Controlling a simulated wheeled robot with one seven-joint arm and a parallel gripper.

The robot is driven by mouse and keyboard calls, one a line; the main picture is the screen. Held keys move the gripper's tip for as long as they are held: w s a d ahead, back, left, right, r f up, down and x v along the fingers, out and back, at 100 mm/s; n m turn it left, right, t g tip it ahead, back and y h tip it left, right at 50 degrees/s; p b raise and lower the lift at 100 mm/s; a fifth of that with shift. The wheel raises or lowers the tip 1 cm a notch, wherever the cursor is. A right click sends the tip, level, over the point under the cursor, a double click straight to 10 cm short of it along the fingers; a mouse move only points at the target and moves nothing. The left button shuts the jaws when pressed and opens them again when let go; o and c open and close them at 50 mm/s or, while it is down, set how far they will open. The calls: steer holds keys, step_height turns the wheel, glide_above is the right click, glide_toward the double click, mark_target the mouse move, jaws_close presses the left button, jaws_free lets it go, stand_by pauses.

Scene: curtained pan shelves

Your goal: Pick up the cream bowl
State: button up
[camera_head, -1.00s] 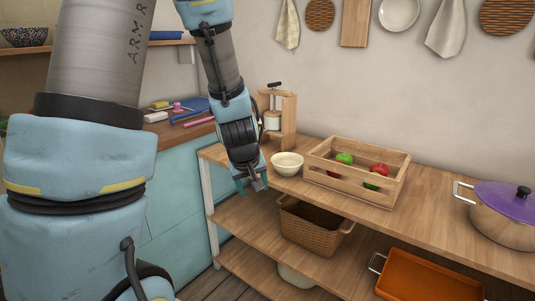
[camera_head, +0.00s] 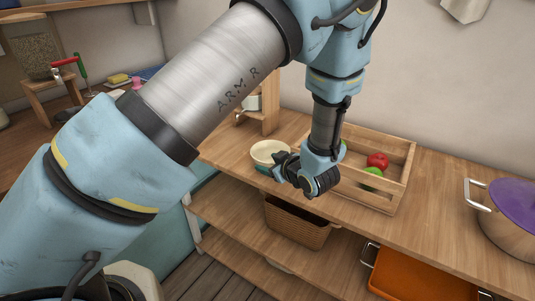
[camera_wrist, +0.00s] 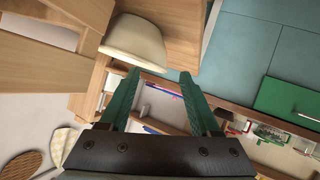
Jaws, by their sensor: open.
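The cream bowl (camera_head: 266,149) stands upright on the wooden top shelf, left of the wooden crate. In the head view my gripper (camera_head: 268,170) is low at the bowl's near right side, and my wrist covers part of the bowl's front. In the wrist view the bowl (camera_wrist: 135,40) lies ahead of the left fingertip, toward the upper left. The two green fingers of my gripper (camera_wrist: 159,75) are spread, with nothing held between them. I cannot tell whether a finger touches the bowl.
The wooden crate (camera_head: 392,196) with red and green fruit stands close right of my gripper. A wooden press (camera_head: 268,105) stands behind the bowl. A pot with a purple lid (camera_head: 515,200) is far right. A wicker basket (camera_head: 297,224) and orange tray (camera_head: 410,272) sit below.

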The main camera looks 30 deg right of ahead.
mark_target(259, 160)
steer(key=shift+p+x, duration=1.55)
steer(key=shift+x, duration=2.35)
steer(key=shift+s+d+f, duration=0.1)
steer(key=shift+f, duration=0.1)
steer(key=shift+c, duration=0.3)
jaws_close()
